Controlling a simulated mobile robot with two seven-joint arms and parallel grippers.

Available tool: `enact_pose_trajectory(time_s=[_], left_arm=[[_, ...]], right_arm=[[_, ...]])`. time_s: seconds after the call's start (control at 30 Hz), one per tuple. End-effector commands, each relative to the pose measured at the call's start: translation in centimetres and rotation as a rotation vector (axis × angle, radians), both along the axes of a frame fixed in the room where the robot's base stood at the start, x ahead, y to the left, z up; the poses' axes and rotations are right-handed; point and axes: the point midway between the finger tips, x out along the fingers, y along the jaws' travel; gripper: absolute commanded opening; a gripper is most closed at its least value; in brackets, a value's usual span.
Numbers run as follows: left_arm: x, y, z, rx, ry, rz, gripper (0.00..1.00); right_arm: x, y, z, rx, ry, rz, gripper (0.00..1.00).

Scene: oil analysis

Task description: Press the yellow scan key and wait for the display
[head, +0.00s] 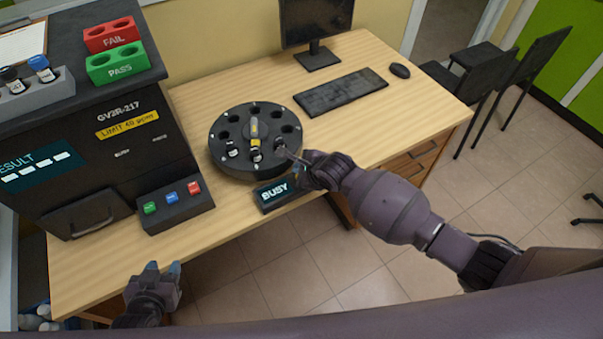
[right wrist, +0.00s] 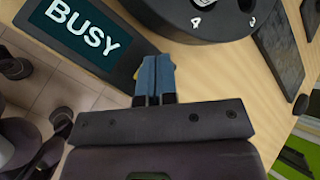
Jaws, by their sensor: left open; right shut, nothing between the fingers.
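The small display (head: 274,193) reads BUSY and stands at the front of the black round carousel (head: 222,165); it also shows in the right wrist view (right wrist: 84,33). My right gripper (head: 299,171) is beside the display's right end, close to the carousel's rim. In the right wrist view its blue fingertips (right wrist: 155,72) are together with nothing between them. I cannot make out a separate yellow scan key; the area by the right fingers is partly hidden. A yellow-marked piece (head: 254,128) stands at the carousel's hub. My left gripper (head: 163,268) is open and empty at the desk's front edge.
A keyboard (head: 341,92), monitor (head: 316,20) and mouse (head: 400,71) are behind.

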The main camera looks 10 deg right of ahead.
Motion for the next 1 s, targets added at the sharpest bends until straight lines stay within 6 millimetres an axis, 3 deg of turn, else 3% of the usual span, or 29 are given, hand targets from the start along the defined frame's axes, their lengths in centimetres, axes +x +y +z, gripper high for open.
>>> enact_pose_trajectory(time_s=[0.47, 1.0], left_arm=[[0.0, 0.0, 0.5, 0.0, 0.0, 0.0, 0.43], [0.3, 0.0, 4.8, 0.0, -0.006, -0.002, 0.43]], right_arm=[[0.0, 0.0, 0.5, 0.001, 0.0, 0.0, 0.0], [0.0, 0.1, 4.4, 0.002, 0.001, 0.0, 0.0]])
